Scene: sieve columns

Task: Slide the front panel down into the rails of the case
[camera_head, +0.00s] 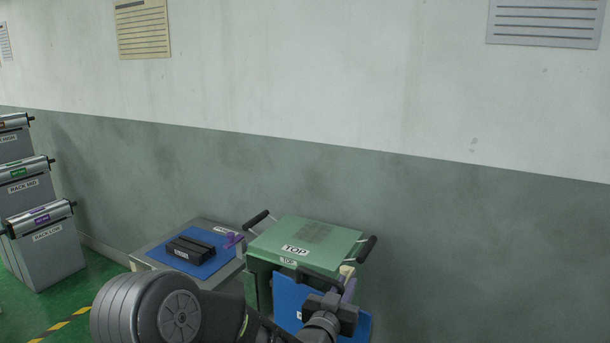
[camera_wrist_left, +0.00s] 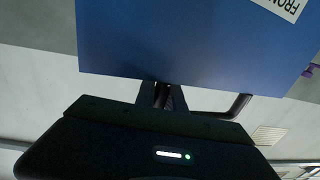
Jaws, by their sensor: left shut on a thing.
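The green case (camera_head: 306,243) stands by the wall, with "TOP" labels and black handles at its sides. The blue front panel (camera_head: 286,298) is in front of the case, overlapping its front in the head view. My left gripper (camera_head: 318,300) is shut on the panel. In the left wrist view the fingers (camera_wrist_left: 162,95) meet the edge of the blue panel (camera_wrist_left: 175,45), whose white label (camera_wrist_left: 283,6) is partly cut off. The panel and arm hide the case's lower front and its rails. I cannot tell whether the panel touches the rails. My right gripper is not in view.
Left of the case, a grey table (camera_head: 152,258) holds a blue mat (camera_head: 208,266) with black parts (camera_head: 190,248) on it and a purple piece (camera_head: 233,240) near its edge. Grey labelled racks (camera_head: 48,258) stand at the far left. The wall is close behind the case.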

